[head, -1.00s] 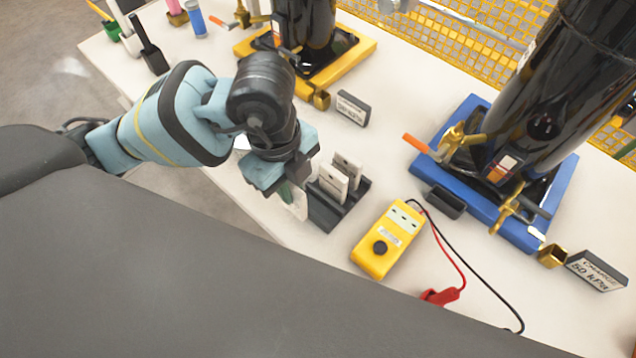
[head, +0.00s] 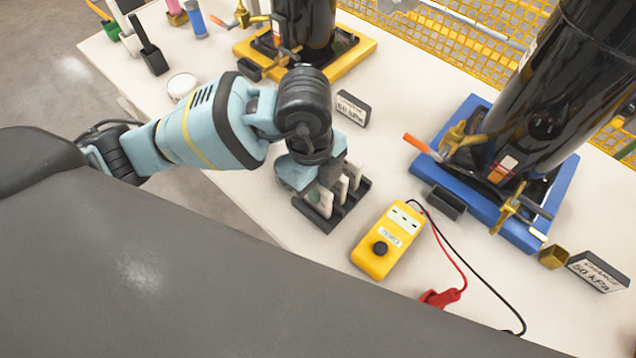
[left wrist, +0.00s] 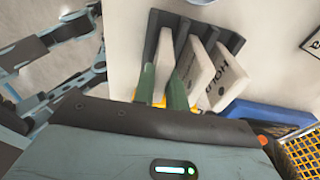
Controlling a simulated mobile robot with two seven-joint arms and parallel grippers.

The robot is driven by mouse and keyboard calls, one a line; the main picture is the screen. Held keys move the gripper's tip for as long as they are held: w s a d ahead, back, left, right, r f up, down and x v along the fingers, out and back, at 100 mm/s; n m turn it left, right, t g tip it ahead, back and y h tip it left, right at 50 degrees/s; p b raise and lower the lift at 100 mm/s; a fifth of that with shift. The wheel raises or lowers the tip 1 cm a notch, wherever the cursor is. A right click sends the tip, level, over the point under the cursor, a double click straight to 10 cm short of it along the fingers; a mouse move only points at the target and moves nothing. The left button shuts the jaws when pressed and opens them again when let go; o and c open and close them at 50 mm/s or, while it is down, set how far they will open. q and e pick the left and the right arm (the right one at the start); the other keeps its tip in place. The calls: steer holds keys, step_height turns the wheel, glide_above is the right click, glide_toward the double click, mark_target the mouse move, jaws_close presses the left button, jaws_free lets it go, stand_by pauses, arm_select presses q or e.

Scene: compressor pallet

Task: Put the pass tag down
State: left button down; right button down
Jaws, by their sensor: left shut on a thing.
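My left gripper (head: 312,192) is shut on a pale tag, the pass tag (left wrist: 165,52), at the left end of the dark rack (head: 348,213). The left wrist view shows the green fingers (left wrist: 163,80) on either side of this tag. Its far end is at the rack (left wrist: 236,42); I cannot tell whether it is fully seated in a slot. Two other pale tags stand beside it in the rack: a middle tag (left wrist: 199,68) and an outer tag (left wrist: 228,80) with HOLD lettering. The arm hides part of the rack in the head view. My right gripper is out of view.
A yellow meter (head: 388,240) with red and black leads lies right of the rack. A blue base (head: 560,205) carries a black cylinder; a yellow base (head: 352,55) stands behind. A small sign (head: 353,108) and a white round object (head: 183,85) stand on the table.

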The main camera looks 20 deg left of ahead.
arm_select(q)
steer(key=shift+f, duration=0.1)
steer(key=c, duration=1.7)
jaws_free()
step_height(320, 180, up, 12)
steer(key=a+p, duration=0.1)
steer(key=shift+w+a+p, duration=0.15)
steer(key=shift+w+p, duration=0.1)
steer(key=shift+p, duration=0.05)
